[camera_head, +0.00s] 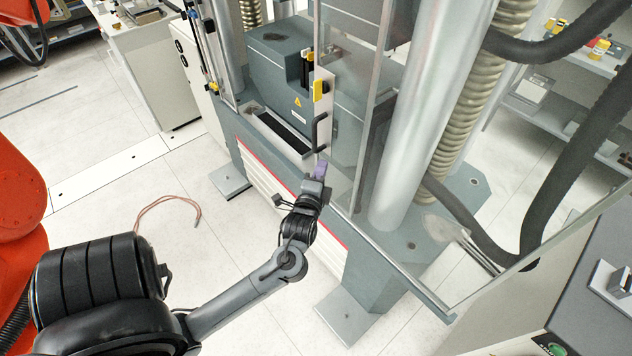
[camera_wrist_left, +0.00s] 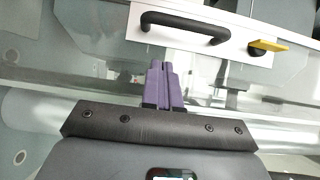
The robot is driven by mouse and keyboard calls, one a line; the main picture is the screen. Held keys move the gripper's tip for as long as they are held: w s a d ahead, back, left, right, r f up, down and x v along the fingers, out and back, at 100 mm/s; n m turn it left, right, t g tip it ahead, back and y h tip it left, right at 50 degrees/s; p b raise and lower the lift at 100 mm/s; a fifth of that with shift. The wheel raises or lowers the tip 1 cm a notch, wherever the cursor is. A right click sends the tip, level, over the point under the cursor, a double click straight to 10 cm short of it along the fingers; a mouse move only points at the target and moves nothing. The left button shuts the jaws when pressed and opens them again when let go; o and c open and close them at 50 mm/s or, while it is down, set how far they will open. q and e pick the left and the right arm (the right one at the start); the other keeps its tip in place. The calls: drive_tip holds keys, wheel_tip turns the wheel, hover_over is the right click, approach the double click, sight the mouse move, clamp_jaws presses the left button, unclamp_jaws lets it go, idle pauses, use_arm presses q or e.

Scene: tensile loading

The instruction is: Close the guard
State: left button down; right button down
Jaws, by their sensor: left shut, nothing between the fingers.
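The guard is a clear panel (camera_head: 348,130) standing at the front of the testing machine, with a pale edge strip. A black handle (camera_head: 319,133) and a yellow latch piece (camera_head: 321,90) sit on that strip. My left gripper (camera_head: 321,168) is just below the handle, its purple fingers shut and empty. In the left wrist view the purple fingers (camera_wrist_left: 164,84) point toward the strip, with the black handle (camera_wrist_left: 185,27) beyond them and the yellow piece (camera_wrist_left: 268,45) to its right. Whether the fingertips touch the panel I cannot tell. My right gripper does not show.
A large silver column (camera_head: 425,120) and a ribbed column stand behind the clear panel. Thick black hoses (camera_head: 560,130) hang at the right. A grey console (camera_head: 590,300) is at the lower right. The white tiled floor left of the machine is mostly clear, with a thin copper-coloured loop (camera_head: 170,200) lying on it.

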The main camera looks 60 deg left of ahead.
use_arm(q)
drive_tip(key=shift+w+a, duration=0.2)
drive_tip(key=shift+a, duration=0.65)
drive_tip(key=shift+w+a, duration=0.15)
drive_tip(key=shift+a, duration=0.75)
drive_tip(key=shift+w+a, duration=0.2)
drive_tip(key=shift+a, duration=0.65)
drive_tip(key=shift+p, duration=0.3)
